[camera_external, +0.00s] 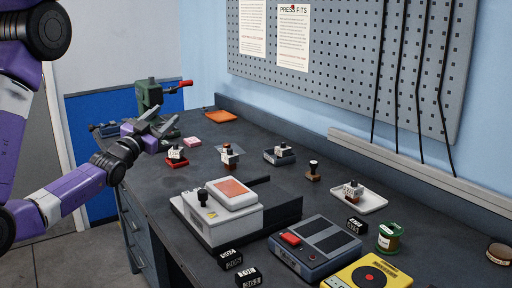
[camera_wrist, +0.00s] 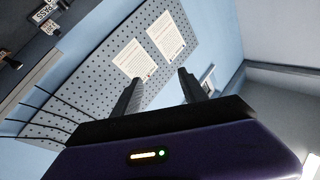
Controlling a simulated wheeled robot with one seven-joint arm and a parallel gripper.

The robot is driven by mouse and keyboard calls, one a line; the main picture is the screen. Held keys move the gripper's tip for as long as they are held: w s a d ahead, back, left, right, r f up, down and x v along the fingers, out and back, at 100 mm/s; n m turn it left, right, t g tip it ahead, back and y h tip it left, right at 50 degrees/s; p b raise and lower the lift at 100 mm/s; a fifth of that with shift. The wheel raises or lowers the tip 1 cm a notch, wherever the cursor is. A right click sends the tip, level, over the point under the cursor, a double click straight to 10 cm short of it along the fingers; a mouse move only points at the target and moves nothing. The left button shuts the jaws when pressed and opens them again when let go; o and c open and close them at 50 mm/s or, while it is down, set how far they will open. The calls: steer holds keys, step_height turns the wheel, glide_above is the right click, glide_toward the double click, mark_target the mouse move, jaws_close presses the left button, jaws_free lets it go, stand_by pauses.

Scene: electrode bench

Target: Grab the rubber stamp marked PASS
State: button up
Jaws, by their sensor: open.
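Several small stamps with dark knobs and white labelled blocks stand on the dark bench: one on a red pad (camera_external: 176,155), one on an orange-brown base (camera_external: 229,155), one on a dark pad (camera_external: 280,156) and one on a white tray (camera_external: 352,189). Their lettering is too small to read in the external view. In the wrist view, a white label (camera_wrist: 43,13) at the top left seems to read PASS upside down; I cannot match it to a particular stamp. My gripper (camera_external: 170,124) is open and empty, above the bench's far left end; its fingers also show in the wrist view (camera_wrist: 158,80).
A green press (camera_external: 149,95) with a red handle stands behind my gripper. A white machine (camera_external: 215,215), a grey-blue box (camera_external: 315,248) and a yellow device (camera_external: 368,274) fill the front. A brown-based knob (camera_external: 313,170) stands mid-bench. A pegboard (camera_external: 350,60) backs the bench.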

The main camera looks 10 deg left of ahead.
mark_target(314, 162)
steer(key=w+d+r+n+g+h+b, duration=0.15)
steer(key=w+d+n+g+h, duration=0.3)
steer(key=d+n, duration=0.65)
steer(key=w+d+r+n+g+h, duration=0.2)
steer(key=w+d+n+g+h, duration=0.3)
steer(key=d+n, duration=0.6)
steer(key=w+d+r+n+g+h+b, duration=0.1)
steer(key=w+d+r+n+g+h, duration=0.15)
steer(key=d+n+g+h, duration=0.65)
steer(key=d+f+m+y+b, duration=0.2)
steer(key=f+m+y, duration=0.1)
steer(key=f, duration=0.4)
steer(key=w+d+f+m+y+b, duration=0.1)
steer(key=d+f+m+y+b, duration=0.1)
steer(key=f, duration=0.6)
steer(key=w+d+f+m+y+b, duration=0.1)
steer(key=d+f+m+y+b, duration=0.1)
steer(key=f, duration=0.5)
steer(key=shift+d+f+m+y+b, duration=0.15)
steer(key=shift+m+y+b, duration=0.15)
steer(key=shift+m+y, duration=0.65)
steer(key=b+x, duration=0.3)
steer(key=x, duration=0.2)
steer(key=shift+s+d+f, duration=0.1)
steer(key=shift+d+b, duration=0.35)
steer(key=shift+d, duration=0.2)
